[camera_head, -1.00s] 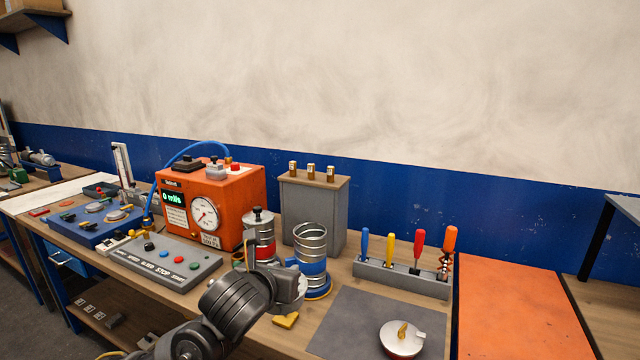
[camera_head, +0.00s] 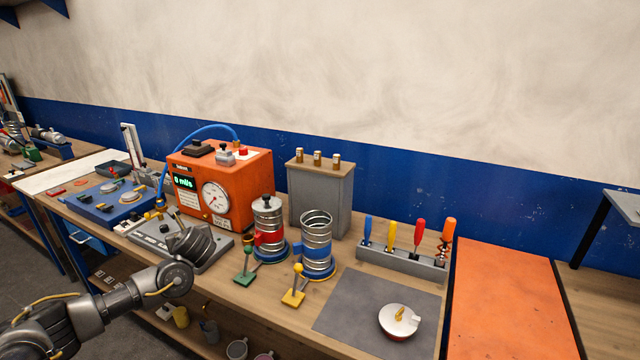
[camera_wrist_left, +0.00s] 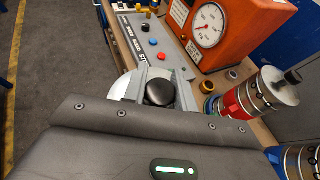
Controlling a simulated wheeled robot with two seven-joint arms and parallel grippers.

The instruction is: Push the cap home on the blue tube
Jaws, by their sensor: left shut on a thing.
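The blue tube (camera_head: 315,251) stands upright on the bench in a blue ring base, its top open. My left gripper (camera_head: 178,228) is left of it, over the grey button panel. In the left wrist view the left gripper is shut on a black knob (camera_wrist_left: 160,92), with a pale round disc (camera_wrist_left: 121,86) showing beside it; this looks like a cap, partly hidden by the gripper. Another cap (camera_head: 399,320), pale with a yellow knob and red side, lies on the grey mat. The right gripper is not in view.
The red-banded tube (camera_head: 269,238) with a black-knobbed top stands just left of the blue tube. Green (camera_head: 245,268) and yellow (camera_head: 295,289) levers stand in front. The orange gauge box (camera_head: 240,185) and screwdriver rack (camera_head: 400,262) are nearby. The mat (camera_head: 345,320) is mostly clear.

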